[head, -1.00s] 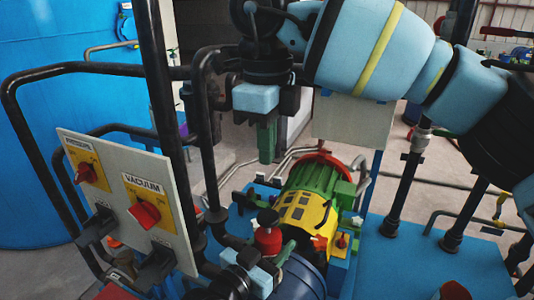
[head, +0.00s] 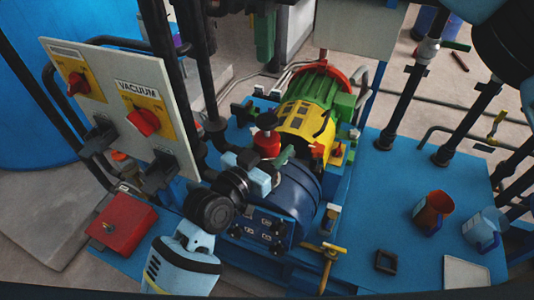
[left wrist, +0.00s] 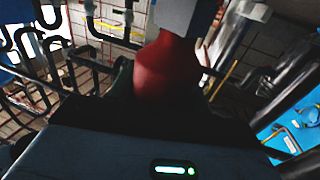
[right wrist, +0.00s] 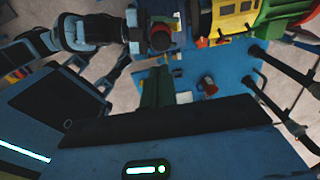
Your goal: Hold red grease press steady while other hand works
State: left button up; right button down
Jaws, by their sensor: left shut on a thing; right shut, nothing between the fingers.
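The red grease press (head: 267,144), with a black cap, stands upright by the blue pump housing (head: 290,195). My left gripper (head: 279,162) is shut on the press from the front. In the left wrist view the red body of the press (left wrist: 165,68) rises just ahead of the palm, and the fingertips are mostly hidden. The press also shows from above in the right wrist view (right wrist: 160,40).
A yellow and green motor (head: 308,120) is behind the press. The control panel (head: 95,75) and black pipes stand to the left. A red-brown mug (head: 432,211), a light blue mug (head: 484,231) and a black square ring (head: 385,262) rest on the blue deck (head: 400,185), right.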

aim_at(269, 119)
jog(key=shift+r, duration=0.1)
jog(key=shift+w+d+r, duration=0.1)
jog(key=shift+d+r, duration=0.1)
jog(key=shift+r, duration=0.35)
jog(key=shift+d+r, duration=0.15)
jog(key=shift+r, duration=0.35)
jog(key=shift+f, duration=0.15)
notch_tip(269, 119, down, 14)
jog(key=shift+a+r, duration=0.1)
jog(key=shift+f, duration=1.4)
